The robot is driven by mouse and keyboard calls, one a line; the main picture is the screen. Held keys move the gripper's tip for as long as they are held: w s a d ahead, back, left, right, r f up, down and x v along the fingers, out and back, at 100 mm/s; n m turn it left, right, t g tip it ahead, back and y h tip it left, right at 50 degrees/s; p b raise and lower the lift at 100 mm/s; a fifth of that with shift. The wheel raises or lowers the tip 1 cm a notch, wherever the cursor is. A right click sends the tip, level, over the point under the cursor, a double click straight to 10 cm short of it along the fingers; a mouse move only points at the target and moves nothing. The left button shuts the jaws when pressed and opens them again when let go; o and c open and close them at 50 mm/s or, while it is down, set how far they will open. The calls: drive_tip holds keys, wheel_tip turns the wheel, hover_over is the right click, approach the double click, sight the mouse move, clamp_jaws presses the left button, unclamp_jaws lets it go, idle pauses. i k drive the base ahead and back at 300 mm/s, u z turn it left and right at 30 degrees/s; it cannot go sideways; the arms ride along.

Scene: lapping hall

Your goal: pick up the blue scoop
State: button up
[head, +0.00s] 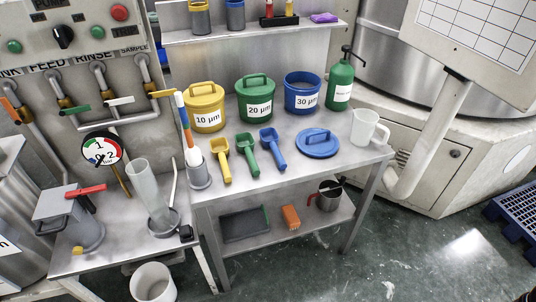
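The blue scoop (272,147) lies on the metal table (335,171), to the right of a green scoop (247,153) and a yellow scoop (221,156). Its handle points toward the table's front edge and its bowl toward the back. A blue lid (317,144) with a handle lies just right of it, apart from it. Behind the scoops stand a yellow 10 µm bucket (206,107), a green 20 µm bucket (256,98) and an open blue 30 µm bucket (302,93). My gripper does not show in the head view.
A green pump bottle (340,84) and a white jug (366,128) stand on the table's right side. A shelf (255,33) hangs above, and a panel on an arm (440,120) is at right. Floor in front is clear.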

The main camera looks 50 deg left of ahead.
sight(269, 137)
drive_tip(key=k, duration=1.5)
drive_tip(key=u, duration=1.85)
drive_tip(key=i, duration=1)
drive_tip(key=z, duration=0.2)
